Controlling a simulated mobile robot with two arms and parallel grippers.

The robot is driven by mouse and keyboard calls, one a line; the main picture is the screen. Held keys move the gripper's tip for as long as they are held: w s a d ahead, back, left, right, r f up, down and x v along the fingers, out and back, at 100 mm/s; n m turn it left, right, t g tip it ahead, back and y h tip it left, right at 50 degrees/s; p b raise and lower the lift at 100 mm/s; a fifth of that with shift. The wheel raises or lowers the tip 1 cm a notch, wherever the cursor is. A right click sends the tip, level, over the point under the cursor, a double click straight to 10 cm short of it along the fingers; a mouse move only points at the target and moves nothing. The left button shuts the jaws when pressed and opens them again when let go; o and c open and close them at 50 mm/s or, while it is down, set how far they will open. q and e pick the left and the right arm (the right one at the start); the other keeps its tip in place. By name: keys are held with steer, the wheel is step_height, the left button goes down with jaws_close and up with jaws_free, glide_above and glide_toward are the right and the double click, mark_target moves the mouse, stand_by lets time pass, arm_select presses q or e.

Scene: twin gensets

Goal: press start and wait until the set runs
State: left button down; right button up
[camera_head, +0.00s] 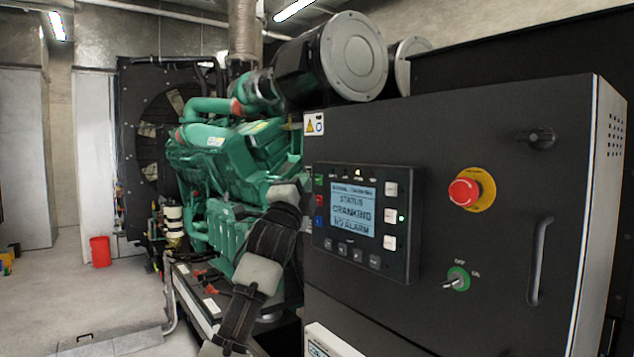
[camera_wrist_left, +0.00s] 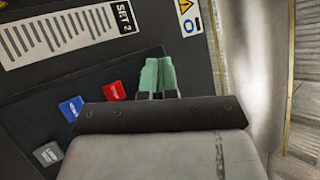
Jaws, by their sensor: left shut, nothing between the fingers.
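The control panel (camera_head: 362,262) is on the front of a black cabinet. Its lit display (camera_head: 351,208) reads STATUS, CRANKING and NO ALARM. A green button (camera_head: 319,181), red button (camera_head: 319,201) and blue button (camera_head: 319,221) line its left edge. My left gripper (camera_head: 306,187) is at this edge, near the green button. In the left wrist view its green-tipped fingers (camera_wrist_left: 157,75) are together and empty, beside the red button (camera_wrist_left: 114,91). The green button is not seen there, and contact cannot be told. My right gripper is not in view.
The green engine (camera_head: 235,165) stands behind my left arm. On the cabinet are a red emergency stop (camera_head: 465,191), a key switch (camera_head: 456,280) and a protruding handle (camera_head: 540,261). A SET 2 label (camera_wrist_left: 60,38) shows in the wrist view. Open floor lies at left.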

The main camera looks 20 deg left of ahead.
arm_select(q)
steer(key=shift+s+a, duration=0.2)
steer(key=shift+s, duration=0.1)
steer(key=shift+s+a+b, duration=0.15)
steer(key=shift+s+a, duration=0.3)
steer(key=shift+s, duration=0.35)
steer(key=shift+s+a+b, duration=0.15)
steer(key=shift+s+a, duration=0.35)
steer(key=shift+s, duration=0.35)
steer(key=shift+s+a+b, duration=0.15)
steer(key=shift+s+a, duration=0.3)
steer(key=shift+s, duration=0.35)
